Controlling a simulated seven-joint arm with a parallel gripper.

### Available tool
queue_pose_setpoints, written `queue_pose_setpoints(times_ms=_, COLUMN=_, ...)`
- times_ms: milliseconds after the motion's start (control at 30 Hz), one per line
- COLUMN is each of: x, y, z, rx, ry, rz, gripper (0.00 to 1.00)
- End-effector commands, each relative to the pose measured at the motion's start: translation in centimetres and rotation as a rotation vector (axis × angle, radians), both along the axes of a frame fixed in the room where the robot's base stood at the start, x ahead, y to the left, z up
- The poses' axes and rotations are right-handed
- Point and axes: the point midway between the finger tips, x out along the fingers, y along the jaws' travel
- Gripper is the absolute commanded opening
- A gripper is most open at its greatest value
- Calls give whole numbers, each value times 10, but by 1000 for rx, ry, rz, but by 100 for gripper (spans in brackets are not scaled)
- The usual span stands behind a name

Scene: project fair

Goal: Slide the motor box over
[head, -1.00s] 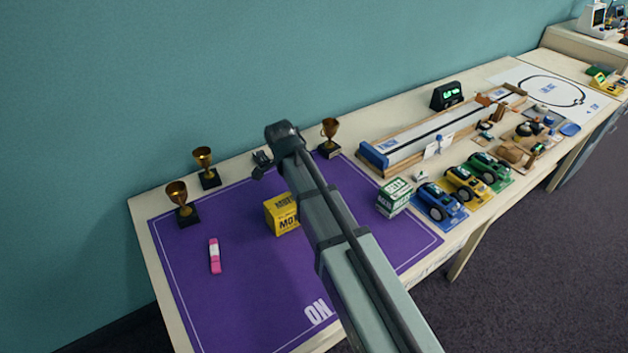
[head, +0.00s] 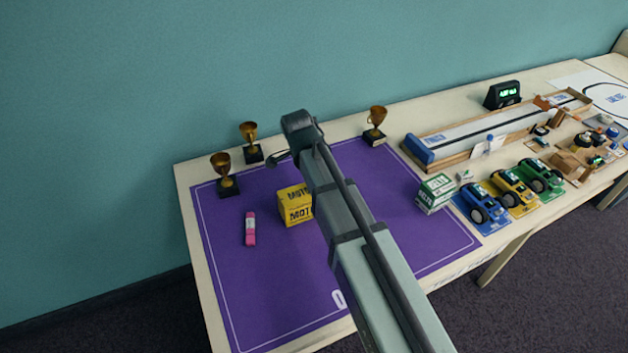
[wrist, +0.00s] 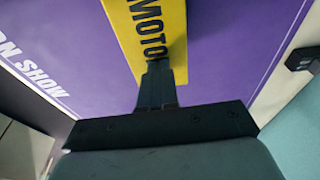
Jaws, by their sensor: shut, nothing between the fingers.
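The yellow motor box (head: 296,206), with "MOTO" lettering, sits upright on the purple mat (head: 290,290). My arm hides its right side in the head view. In the wrist view the box (wrist: 150,20) fills the top middle. My gripper (wrist: 160,66) is shut and empty, its fingertips right at the lettered face of the box; they look to be against it, though exact contact is hard to see. In the head view my gripper (head: 279,158) is mostly hidden behind my wrist, at the far side of the box.
A pink strip-like object (head: 250,229) lies close left of the box. Two gold trophies (head: 222,172) (head: 250,143) stand at the back left, a third (head: 376,125) at the back right. A green-and-white box (head: 436,193) stands at the right. The mat's front is clear.

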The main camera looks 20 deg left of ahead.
Motion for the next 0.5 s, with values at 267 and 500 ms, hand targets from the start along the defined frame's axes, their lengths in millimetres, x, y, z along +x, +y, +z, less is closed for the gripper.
queue_pose_setpoints(times_ms=267, x=-3, y=2, z=7, rx=6, ry=13, rz=4, gripper=0)
queue_pose_setpoints(times_ms=500, x=-19, y=17, z=8, rx=5, ry=14, rz=8, gripper=0)
